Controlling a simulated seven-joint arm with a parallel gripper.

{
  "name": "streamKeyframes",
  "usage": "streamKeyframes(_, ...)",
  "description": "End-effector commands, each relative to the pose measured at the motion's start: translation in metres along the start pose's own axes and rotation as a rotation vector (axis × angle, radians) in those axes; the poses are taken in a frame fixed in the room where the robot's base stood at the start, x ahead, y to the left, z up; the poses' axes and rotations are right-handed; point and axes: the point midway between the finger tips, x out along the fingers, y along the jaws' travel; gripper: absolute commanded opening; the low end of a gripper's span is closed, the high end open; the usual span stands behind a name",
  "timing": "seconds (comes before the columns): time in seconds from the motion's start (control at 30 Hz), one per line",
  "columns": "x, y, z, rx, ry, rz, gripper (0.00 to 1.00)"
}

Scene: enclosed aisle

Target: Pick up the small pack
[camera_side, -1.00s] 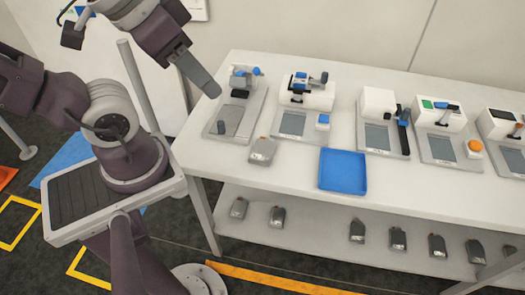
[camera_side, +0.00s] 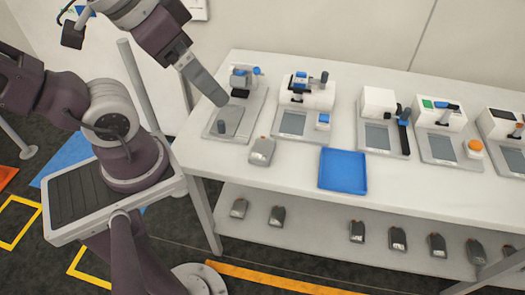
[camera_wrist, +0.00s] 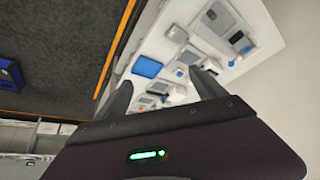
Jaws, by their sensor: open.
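A small grey pack (camera_side: 262,151) lies on the white table near its front edge, left of the blue tray. It likely shows in the wrist view as a pale grey shape (camera_wrist: 178,34) above the tray. My gripper (camera_side: 222,98) is above the left end of the table, over the leftmost station, up and to the left of the pack and apart from it. In the wrist view its two fingers (camera_wrist: 163,88) are spread, with nothing held between them; they cover part of the table.
The blue tray (camera_side: 342,170) sits at the table's front. Several stations with grey plates, such as the leftmost one (camera_side: 238,118), line the back. Several similar packs, one being (camera_side: 277,216), lie on the lower shelf (camera_side: 320,222). A wall stands behind the table.

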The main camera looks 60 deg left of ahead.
Motion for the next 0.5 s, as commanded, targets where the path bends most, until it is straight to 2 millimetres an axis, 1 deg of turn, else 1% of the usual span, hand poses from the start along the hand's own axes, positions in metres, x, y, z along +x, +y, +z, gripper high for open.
streamKeyframes(0.1,0.001,-0.001,-0.001,-0.004,-0.003,-0.003,0.80)
streamKeyframes(0.17,0.007,-0.005,-0.006,-0.026,-0.023,-0.025,0.80)
streamKeyframes(0.27,0.034,-0.021,-0.027,-0.118,-0.098,-0.104,0.80)
streamKeyframes(0.3,0.051,-0.030,-0.037,-0.166,-0.135,-0.142,0.80)
streamKeyframes(0.37,0.082,-0.045,-0.050,-0.242,-0.187,-0.191,0.80)
streamKeyframes(0.4,0.104,-0.054,-0.056,-0.289,-0.220,-0.214,0.80)
streamKeyframes(0.47,0.140,-0.066,-0.060,-0.361,-0.268,-0.237,0.80)
streamKeyframes(0.5,0.165,-0.072,-0.060,-0.410,-0.299,-0.244,0.80)
